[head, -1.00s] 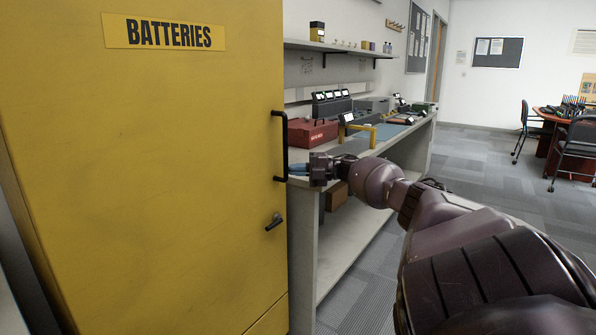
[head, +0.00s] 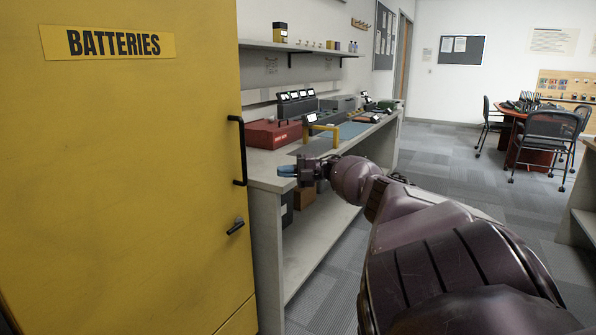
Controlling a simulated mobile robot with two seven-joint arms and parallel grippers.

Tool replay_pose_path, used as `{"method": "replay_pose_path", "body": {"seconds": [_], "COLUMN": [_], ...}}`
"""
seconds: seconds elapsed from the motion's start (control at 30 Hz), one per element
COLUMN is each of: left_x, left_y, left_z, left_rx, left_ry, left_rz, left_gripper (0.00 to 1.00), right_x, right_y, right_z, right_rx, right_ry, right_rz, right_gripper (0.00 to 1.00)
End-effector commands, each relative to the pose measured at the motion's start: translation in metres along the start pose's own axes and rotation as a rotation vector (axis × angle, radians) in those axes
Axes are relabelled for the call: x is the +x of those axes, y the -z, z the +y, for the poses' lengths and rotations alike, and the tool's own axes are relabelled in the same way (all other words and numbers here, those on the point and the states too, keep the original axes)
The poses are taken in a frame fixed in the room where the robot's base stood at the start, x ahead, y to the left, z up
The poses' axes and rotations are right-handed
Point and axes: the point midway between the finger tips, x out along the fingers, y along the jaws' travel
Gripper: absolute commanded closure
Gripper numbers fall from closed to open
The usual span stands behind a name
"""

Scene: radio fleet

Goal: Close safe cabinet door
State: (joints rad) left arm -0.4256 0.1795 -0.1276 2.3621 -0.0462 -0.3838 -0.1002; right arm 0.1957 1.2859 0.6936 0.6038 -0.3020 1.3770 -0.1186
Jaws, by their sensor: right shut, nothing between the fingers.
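The yellow safe cabinet (head: 120,170) marked BATTERIES fills the left of the head view. Its door looks flush with the front, with a black bar handle (head: 241,152) and a small dark latch lever (head: 235,227) below it. My right gripper (head: 284,171) is shut and empty. It points left, to the right of the handle and in front of the workbench, apart from the handle in the picture. My left gripper is not in view.
A grey workbench (head: 266,190) runs back beside the cabinet, with a red toolbox (head: 274,133) and several devices on it. A shelf (head: 300,46) hangs above. A round table (head: 519,113) with chairs stands at the far right. Carpet between is clear.

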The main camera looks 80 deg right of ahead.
Motion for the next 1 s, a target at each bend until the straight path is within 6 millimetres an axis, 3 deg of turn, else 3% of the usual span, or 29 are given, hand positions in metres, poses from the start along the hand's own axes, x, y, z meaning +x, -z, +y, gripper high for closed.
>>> {"method": "replay_pose_path", "body": {"seconds": [0.43,1.0], "left_x": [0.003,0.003], "left_y": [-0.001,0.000], "left_z": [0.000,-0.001], "left_rx": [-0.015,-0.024], "left_ry": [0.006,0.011], "left_rz": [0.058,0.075], "left_gripper": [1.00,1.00], "right_x": [-0.036,-0.042], "right_y": [-0.015,-0.016], "right_z": [-0.004,0.000], "right_rx": [0.001,-0.001], "right_ry": [0.007,0.000], "right_rz": [-0.001,0.000], "right_gripper": [1.00,1.00]}}
